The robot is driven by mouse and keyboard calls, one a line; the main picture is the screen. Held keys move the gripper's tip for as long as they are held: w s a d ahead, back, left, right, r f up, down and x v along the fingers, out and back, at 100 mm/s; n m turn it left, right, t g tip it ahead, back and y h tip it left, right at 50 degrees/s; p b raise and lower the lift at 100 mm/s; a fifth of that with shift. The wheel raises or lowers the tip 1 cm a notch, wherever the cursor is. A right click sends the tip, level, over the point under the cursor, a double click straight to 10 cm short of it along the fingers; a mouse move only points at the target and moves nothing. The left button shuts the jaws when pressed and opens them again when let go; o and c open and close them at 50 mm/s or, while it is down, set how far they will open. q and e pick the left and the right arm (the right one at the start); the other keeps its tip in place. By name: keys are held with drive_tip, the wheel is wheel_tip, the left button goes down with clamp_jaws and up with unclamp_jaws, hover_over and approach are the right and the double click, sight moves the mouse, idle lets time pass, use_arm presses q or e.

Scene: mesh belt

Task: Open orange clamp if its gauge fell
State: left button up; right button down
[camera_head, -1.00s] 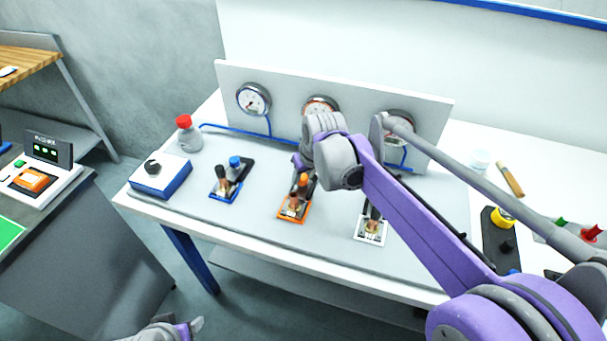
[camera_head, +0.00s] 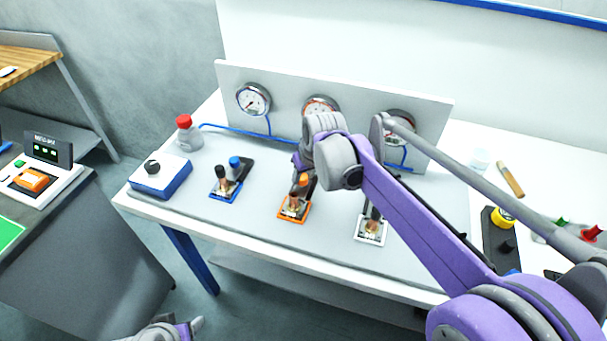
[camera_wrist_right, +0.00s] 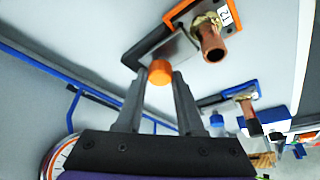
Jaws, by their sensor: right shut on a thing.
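The orange clamp (camera_head: 293,208) is the middle one of three on the grey mat. In the right wrist view its orange plate (camera_wrist_right: 205,15) carries a copper pipe stub and a "12" label. My right gripper (camera_head: 302,166) is at its handle. In the right wrist view the fingers (camera_wrist_right: 158,80) are shut on the handle's orange tip (camera_wrist_right: 160,72). The orange-rimmed gauge (camera_head: 320,102) stands behind, partly hidden by my right wrist; its needle cannot be read. My left gripper (camera_head: 180,329) shows only partly at the bottom edge, its jaws unclear.
A blue clamp (camera_head: 226,194) stands to the left and a white clamp (camera_head: 371,229) to the right. A blue-rimmed gauge (camera_head: 253,98) and another gauge (camera_head: 401,118) flank the orange one.

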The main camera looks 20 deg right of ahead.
idle(0.3)
drive_tip(key=shift+w+d, duration=0.75)
drive_tip(key=shift+w, duration=0.3)
drive_tip(key=shift+r, duration=0.1)
drive_tip(key=c, duration=0.8)
unclamp_jaws()
drive_tip(key=shift+o, duration=1.4)
drive_tip(key=shift+w, duration=0.1)
